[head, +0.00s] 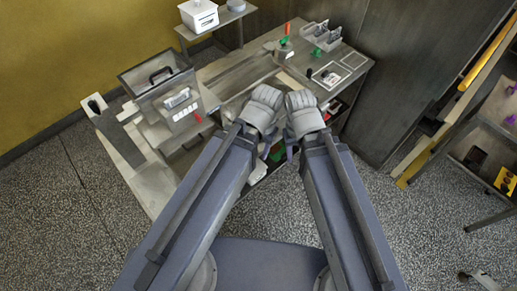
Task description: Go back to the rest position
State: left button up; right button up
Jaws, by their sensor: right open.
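My two arms come in from the bottom of the head view and reach forward side by side to the workbench's front edge. Their pale wrist joints sit close together but apart. My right gripper (291,145) hangs below its wrist and is open; no object shows in it. My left gripper (267,149) is mostly hidden under its own arm and wrist, so its jaws cannot be made out.
A workbench (222,87) lies ahead, with a grey machine (160,88) at left and a tray rack (321,37) at back right. A white box (198,14) stands on a small table behind. A shelf rack (480,135) stands at right. Speckled floor (420,230) is open at lower right.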

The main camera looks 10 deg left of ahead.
dwell(0.3)
notch_tip(320, 180, down, 18)
jog(key=b, duration=1.7)
jog(key=shift+r+b, duration=0.2)
jog(key=shift+b, duration=0.1)
